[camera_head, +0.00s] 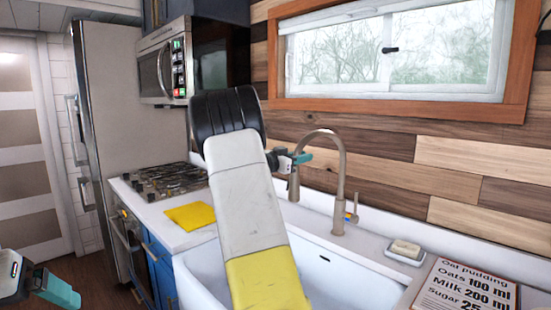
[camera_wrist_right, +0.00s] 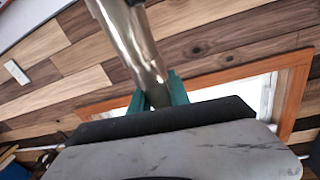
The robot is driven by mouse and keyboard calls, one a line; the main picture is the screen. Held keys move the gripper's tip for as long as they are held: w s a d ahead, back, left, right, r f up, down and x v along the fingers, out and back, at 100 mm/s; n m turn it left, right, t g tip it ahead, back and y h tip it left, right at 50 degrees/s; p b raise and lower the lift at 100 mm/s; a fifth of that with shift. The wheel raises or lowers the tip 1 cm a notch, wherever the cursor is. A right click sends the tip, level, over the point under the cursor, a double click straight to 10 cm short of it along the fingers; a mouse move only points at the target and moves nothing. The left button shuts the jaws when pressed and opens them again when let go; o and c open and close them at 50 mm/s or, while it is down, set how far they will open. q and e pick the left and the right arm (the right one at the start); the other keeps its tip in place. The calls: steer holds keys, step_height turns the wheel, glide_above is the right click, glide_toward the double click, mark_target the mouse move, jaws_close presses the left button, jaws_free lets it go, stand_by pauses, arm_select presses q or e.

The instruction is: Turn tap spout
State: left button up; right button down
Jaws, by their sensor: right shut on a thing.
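The tap (camera_head: 338,185) is a brushed metal gooseneck standing behind the white sink, its spout arching over to the left with the outlet end hanging down. My right gripper (camera_head: 301,158) is at the hanging side of the spout. In the right wrist view the metal spout (camera_wrist_right: 135,45) runs between the two teal fingers (camera_wrist_right: 158,92), which are shut on it. My right arm hides part of the sink and some of the gripper in the head view. My left gripper (camera_head: 58,290) is at the lower left, away from the tap; its finger gap is unclear.
The sink (camera_head: 345,285) lies below the tap. A yellow cloth (camera_head: 190,216) and a stove (camera_head: 163,180) are on the left. A soap dish (camera_head: 405,252) and a recipe board (camera_head: 466,287) are on the right. A wood-framed window (camera_head: 400,50) is behind.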

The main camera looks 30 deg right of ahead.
steer(key=shift+w, duration=0.6)
steer(key=c, duration=1.2)
jaws_free()
steer(key=shift+c, duration=0.2)
steer(key=s+a, duration=0.1)
steer(key=a, duration=0.6)
steer(key=shift+s+a, duration=0.15)
steer(key=shift+a, duration=0.15)
